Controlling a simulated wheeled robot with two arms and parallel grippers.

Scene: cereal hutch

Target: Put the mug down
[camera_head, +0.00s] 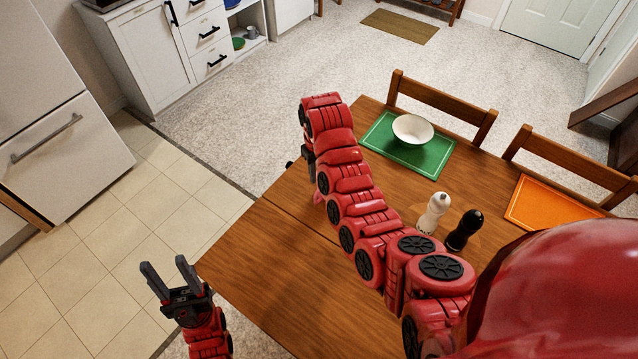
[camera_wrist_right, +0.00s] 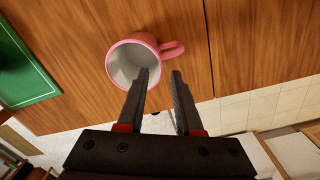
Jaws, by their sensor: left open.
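The mug (camera_wrist_right: 150,40), pink outside and white inside, shows in the right wrist view over the brown wooden table (camera_wrist_right: 75,100). Its mouth faces the camera and its handle points right. In the head view my right arm hides it. My right gripper (camera_wrist_right: 161,72) has its fingers apart, with a clear gap between them. Its left finger overlaps the mug's rim in the picture; I cannot tell whether they touch. The handle shows just beyond the right fingertip. My left gripper (camera_head: 165,263) is open and empty, off the table's left edge above the tiled floor.
A white bowl (camera_head: 412,129) sits on a green mat (camera_head: 378,141) at the far side. A white shaker (camera_head: 434,213) and a black shaker (camera_head: 465,230) stand right of my right arm. An orange mat (camera_head: 550,208) lies farther right. The near left tabletop (camera_head: 270,265) is clear.

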